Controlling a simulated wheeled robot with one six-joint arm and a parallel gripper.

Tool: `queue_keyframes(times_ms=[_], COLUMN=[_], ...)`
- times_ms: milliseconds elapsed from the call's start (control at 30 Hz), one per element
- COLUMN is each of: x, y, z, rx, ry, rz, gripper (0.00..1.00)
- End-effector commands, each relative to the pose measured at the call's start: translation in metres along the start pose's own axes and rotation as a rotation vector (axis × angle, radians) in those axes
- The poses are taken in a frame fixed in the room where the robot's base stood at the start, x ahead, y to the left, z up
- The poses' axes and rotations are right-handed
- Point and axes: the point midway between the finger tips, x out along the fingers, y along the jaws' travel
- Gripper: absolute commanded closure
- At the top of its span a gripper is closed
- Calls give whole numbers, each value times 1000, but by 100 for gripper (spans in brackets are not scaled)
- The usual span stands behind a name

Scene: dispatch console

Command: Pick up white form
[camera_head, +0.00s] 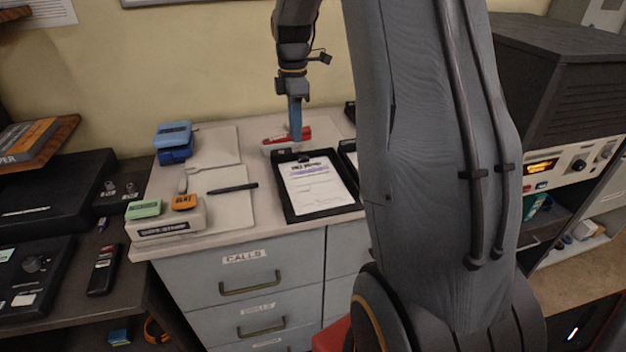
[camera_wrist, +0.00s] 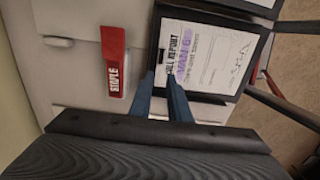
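A white form (camera_head: 318,186) lies on a black clipboard (camera_head: 289,207) at the front of the worktop. In the wrist view the form (camera_wrist: 212,58) carries printed text, a purple stamp and some handwriting. The clipboard's dark clip shows at the form's head. My gripper (camera_head: 296,136) points down behind the clipboard's head end, close to the red stapler in the picture. In the wrist view its two blue fingers (camera_wrist: 161,76) stand slightly apart with a narrow gap, near the clip end of the form. Whether the fingertips touch the clipboard is unclear.
A red stapler (camera_wrist: 115,62) lies beside the clipboard. A second dark clipboard (camera_head: 347,147) is mostly hidden behind my arm. Folders with a pen (camera_head: 233,188), a blue hole-punch-like item (camera_head: 174,142) and a stamp tray (camera_head: 165,228) stand left. A radio unit (camera_head: 560,166) stands right.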

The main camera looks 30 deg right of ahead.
Motion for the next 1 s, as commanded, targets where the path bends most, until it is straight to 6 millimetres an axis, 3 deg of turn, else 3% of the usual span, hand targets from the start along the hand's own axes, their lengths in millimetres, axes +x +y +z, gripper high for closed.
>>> queue_keyframes(times_ms=[367, 700, 1000], x=[31, 73, 78], y=[1, -1, 0], z=[5, 10, 10], rx=[-19, -19, -19], ry=[0, 0, 0], rz=[-4, -4, -1], gripper=[84, 84, 84])
